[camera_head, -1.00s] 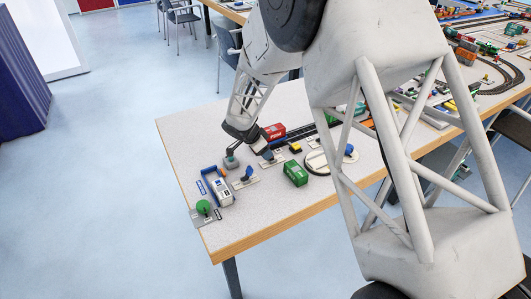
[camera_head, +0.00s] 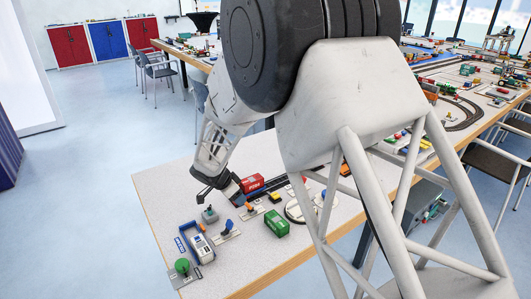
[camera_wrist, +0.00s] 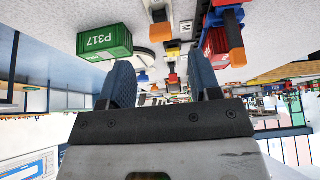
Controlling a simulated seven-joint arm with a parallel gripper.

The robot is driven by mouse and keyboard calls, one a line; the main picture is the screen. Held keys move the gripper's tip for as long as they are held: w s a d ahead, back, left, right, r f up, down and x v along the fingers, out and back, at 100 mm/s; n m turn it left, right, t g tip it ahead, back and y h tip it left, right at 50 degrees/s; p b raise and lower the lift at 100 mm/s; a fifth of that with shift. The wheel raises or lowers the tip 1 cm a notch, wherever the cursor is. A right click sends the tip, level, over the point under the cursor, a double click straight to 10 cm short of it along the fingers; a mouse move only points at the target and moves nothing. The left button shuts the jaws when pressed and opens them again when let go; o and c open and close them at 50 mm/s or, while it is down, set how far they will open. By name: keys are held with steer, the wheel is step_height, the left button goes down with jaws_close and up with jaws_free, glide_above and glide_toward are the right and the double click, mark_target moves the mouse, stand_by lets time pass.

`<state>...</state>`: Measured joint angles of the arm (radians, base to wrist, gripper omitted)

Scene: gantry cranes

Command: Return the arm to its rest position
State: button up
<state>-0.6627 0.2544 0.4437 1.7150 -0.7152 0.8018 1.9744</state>
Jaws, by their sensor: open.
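My gripper (camera_head: 206,193) is at the end of my arm, above the left part of the near table. In the wrist view its two dark blue fingers (camera_wrist: 164,88) stand apart with nothing between them. My arm crosses the middle of the head view and hides part of the table. Below and beside my gripper are a small grey piece with a dark knob (camera_head: 209,215) and a white-and-blue toy vehicle (camera_head: 199,247) in a blue frame. I cannot see whether the gripper touches anything in the head view; it seems apart.
A green container (camera_head: 276,223), marked P317 in the wrist view (camera_wrist: 105,41), and a red container (camera_head: 252,184) stand on the table (camera_head: 165,190). Blue floor left of the table is clear. Chairs (camera_head: 497,158) stand at right.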

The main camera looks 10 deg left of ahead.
steer(key=s+d+r+n+g, duration=0.1)
steer(key=s+d+r, duration=0.3)
steer(key=d+r, duration=0.45)
steer(key=s+d+r+n+y, duration=0.15)
steer(key=s+d+r, duration=0.35)
steer(key=d, duration=0.6)
steer(key=s+d+r+n+g, duration=0.1)
steer(key=s+d+r, duration=0.3)
steer(key=d+r, duration=0.4)
steer(key=s+d+r+n+y, duration=0.1)
steer(key=s+d+n, duration=0.1)
steer(key=s+d, duration=0.6)
steer(key=s+d+r+n+y, duration=0.1)
steer(key=s+d, duration=0.6)
steer(key=s, duration=1.1)
steer(key=shift+d+r+n+t, duration=0.35)
steer(key=shift+r+n, duration=0.4)
steer(key=shift+n, duration=0.4)
